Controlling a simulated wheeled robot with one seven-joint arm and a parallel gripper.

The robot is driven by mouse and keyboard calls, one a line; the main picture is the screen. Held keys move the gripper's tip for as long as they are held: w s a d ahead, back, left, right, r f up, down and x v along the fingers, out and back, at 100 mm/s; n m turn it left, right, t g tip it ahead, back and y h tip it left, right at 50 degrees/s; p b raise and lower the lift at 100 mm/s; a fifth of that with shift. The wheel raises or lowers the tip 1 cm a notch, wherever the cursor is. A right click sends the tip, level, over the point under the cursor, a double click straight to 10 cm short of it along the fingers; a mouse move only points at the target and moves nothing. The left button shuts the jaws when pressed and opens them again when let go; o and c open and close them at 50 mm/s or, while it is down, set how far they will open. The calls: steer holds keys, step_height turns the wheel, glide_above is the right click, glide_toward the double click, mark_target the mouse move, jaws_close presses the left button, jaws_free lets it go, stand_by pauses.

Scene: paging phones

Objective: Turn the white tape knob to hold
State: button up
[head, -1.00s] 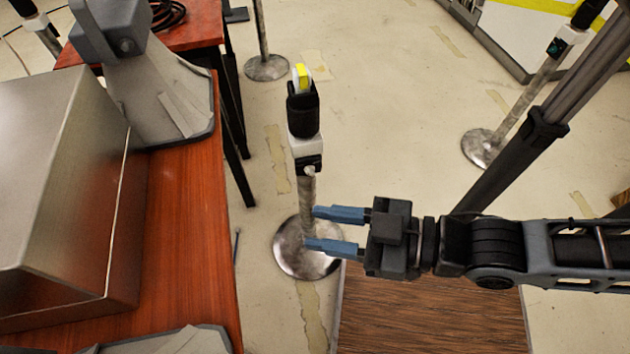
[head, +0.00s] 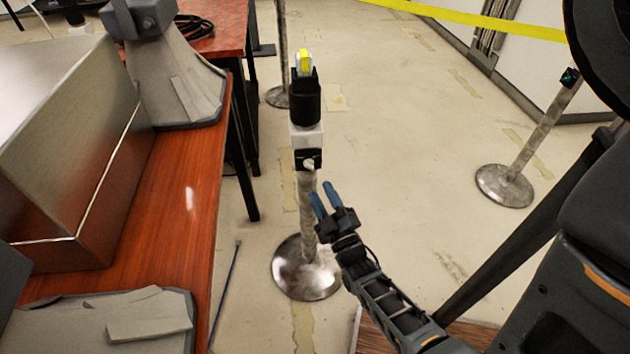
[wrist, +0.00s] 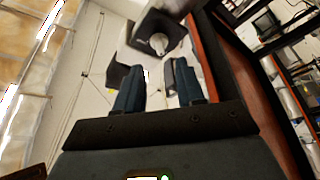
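The white tape knob (head: 309,163) is a small pale knob on a black plate, on the near side of a stanchion post's white head (head: 306,137). In the wrist view the knob (wrist: 159,42) shows above and beyond my fingers, end on, on a dark square plate. My gripper (head: 321,191) has blue fingers and is open and empty, just below the knob and slightly right of it, beside the post. In the wrist view its two fingers (wrist: 158,78) stand apart with a gap between them, not touching the knob. I cannot read any hold marking.
The post (head: 308,215) stands on a round metal base (head: 306,268). A red-brown table (head: 180,200) with a metal box (head: 75,150) is at left. Another stanchion (head: 506,184) is at right. Yellow tape (head: 490,22) crosses the back. The floor between is clear.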

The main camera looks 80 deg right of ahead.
mark_target(310, 169)
steer(key=p+x, duration=0.1)
steer(key=x, duration=0.6)
steer(key=shift+w+d+r, duration=0.1)
steer(key=shift+w+d, duration=0.05)
steer(key=shift+d, duration=0.15)
steer(key=c, duration=0.7)
